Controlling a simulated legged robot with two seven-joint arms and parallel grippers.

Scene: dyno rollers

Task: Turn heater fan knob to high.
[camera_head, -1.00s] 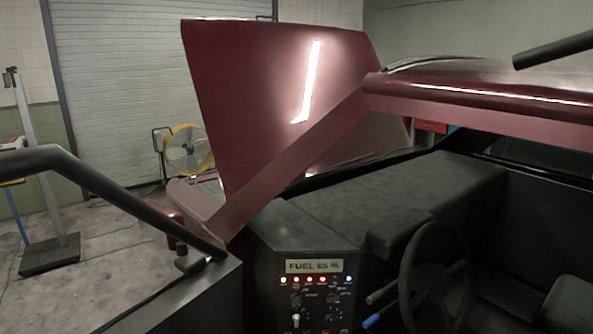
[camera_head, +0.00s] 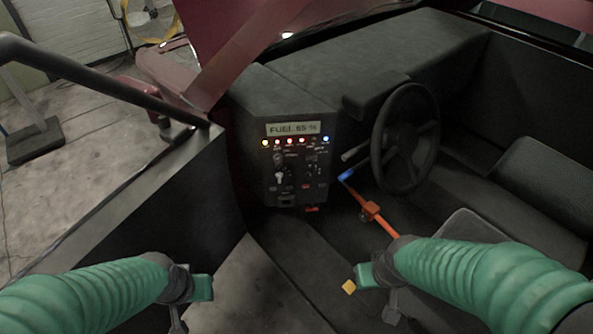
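A dark control panel (camera_head: 297,180) stands left of the steering wheel, with a "FUEL 65 %" display (camera_head: 293,129) and a row of coloured lights. Several small knobs and switches sit below the lights. I cannot tell which one is the heater fan knob, and their labels are too small to read. My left gripper (camera_head: 192,305) is at the lower left, well below the panel and apart from it. My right gripper (camera_head: 375,290) is at the lower middle, also apart from the panel. The finger gaps of both grippers do not show clearly.
A steering wheel (camera_head: 405,138) is right of the panel. A blue-tipped lever (camera_head: 346,175) and an orange bar (camera_head: 371,211) lie between panel and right arm. A black door edge and bar (camera_head: 95,85) are at left. A small yellow piece (camera_head: 349,287) is beside my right gripper.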

